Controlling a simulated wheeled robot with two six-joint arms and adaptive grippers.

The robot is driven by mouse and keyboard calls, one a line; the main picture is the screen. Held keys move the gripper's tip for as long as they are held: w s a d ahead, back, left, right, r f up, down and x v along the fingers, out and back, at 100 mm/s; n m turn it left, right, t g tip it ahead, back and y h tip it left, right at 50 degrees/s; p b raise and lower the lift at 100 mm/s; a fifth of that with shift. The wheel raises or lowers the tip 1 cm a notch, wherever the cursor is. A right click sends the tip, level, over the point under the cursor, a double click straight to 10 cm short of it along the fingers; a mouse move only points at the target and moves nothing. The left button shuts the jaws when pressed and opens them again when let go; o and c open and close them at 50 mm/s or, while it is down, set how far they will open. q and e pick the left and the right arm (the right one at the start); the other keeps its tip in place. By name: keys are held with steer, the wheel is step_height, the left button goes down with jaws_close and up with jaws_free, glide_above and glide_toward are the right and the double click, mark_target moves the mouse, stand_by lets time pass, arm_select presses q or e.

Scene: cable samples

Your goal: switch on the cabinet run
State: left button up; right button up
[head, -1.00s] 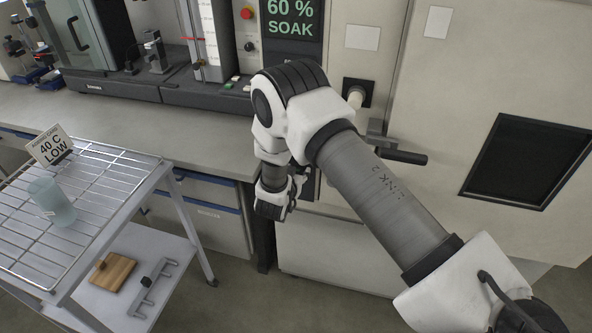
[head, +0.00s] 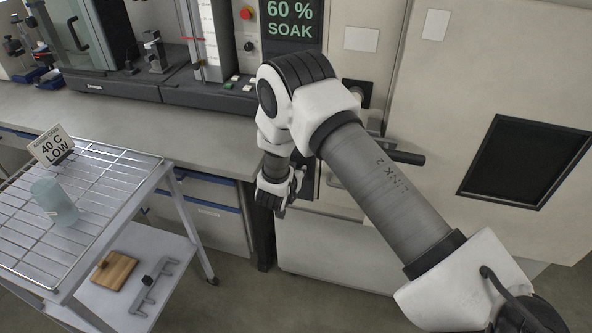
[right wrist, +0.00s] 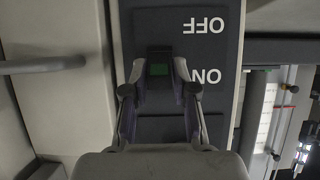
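The cabinet (head: 352,233) stands at the right, with a dark panel reading 60 % SOAK (head: 291,20). In the right wrist view, a dark switch panel (right wrist: 215,50) carries the words OFF and ON upside down. In the head view my right gripper (head: 279,203) is low at the cabinet's left edge, and my arm hides the switch. My left gripper is out of view.
A black door handle (head: 403,157) sticks out by my right arm. The worktop (head: 150,124) runs behind the trolley.

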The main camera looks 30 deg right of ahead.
steer(key=shift+o, duration=0.8)
steer(key=v, duration=1.2)
steer(key=shift+s+f, duration=0.1)
steer(key=s+d+f+n+g+y, duration=0.2)
steer(key=s+f+n+g+y, duration=0.25)
steer(key=s+f, duration=1.4)
steer(key=s+a+n+g+y, duration=0.3)
steer(key=s+a+n+y, duration=0.2)
steer(key=s+a, duration=0.3)
steer(key=s, duration=0.4)
steer(key=shift+f, duration=0.2)
